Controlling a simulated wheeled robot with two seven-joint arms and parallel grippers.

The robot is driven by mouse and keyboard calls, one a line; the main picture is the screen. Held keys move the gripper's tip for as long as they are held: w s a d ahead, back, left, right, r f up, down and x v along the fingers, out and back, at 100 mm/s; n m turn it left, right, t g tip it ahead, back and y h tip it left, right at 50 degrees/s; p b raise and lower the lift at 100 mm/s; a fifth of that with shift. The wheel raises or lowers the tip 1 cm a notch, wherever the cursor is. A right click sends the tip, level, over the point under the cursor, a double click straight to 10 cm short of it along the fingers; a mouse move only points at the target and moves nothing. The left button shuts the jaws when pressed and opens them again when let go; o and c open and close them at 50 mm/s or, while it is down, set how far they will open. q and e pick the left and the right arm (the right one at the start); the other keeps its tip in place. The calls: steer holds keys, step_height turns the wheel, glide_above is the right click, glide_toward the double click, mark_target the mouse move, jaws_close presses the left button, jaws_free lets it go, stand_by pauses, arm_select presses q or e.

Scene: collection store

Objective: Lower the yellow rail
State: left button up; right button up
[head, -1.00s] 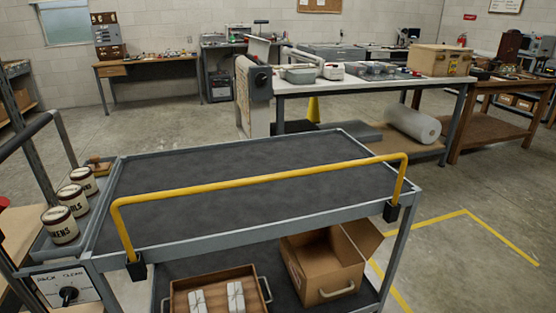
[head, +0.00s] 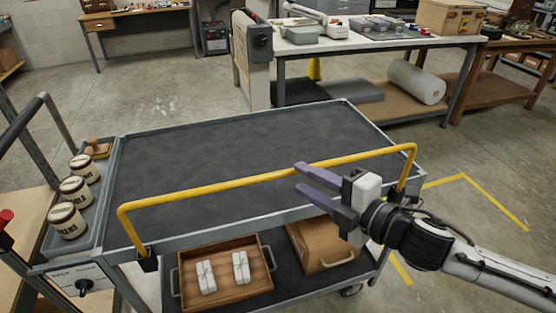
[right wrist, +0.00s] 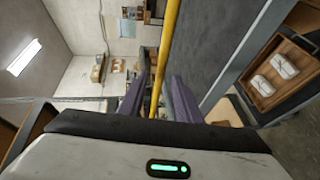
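The yellow rail (head: 240,180) stands raised along the near edge of the grey cart (head: 230,233). Its two ends sit in black brackets, the left one (head: 146,260) and one at the right end. My right gripper (head: 302,178) reaches in from the right with its purple fingers at the rail's middle stretch. In the right wrist view the rail (right wrist: 167,50) passes between the fingers (right wrist: 160,85), with gaps showing, so the gripper is open around it. My left gripper is not in view.
The cart's dark top (head: 240,150) is empty. Its lower shelf holds a wooden tray (head: 224,297) with white bundles and a cardboard box (head: 325,255). Several labelled jars (head: 76,190) stand at the left. A workbench (head: 360,42) stands behind.

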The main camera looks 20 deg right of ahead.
mark_target(287, 170)
steer(key=p+x, duration=0.1)
steer(key=x, duration=0.7)
steer(key=shift+w+a+f, duration=0.1)
steer(key=shift+w+a, duration=0.05)
steer(key=shift+w, duration=0.05)
steer(key=shift+w+a+f, duration=0.15)
steer(key=shift+w+a, duration=0.05)
steer(key=shift+w, duration=0.25)
jaws_close()
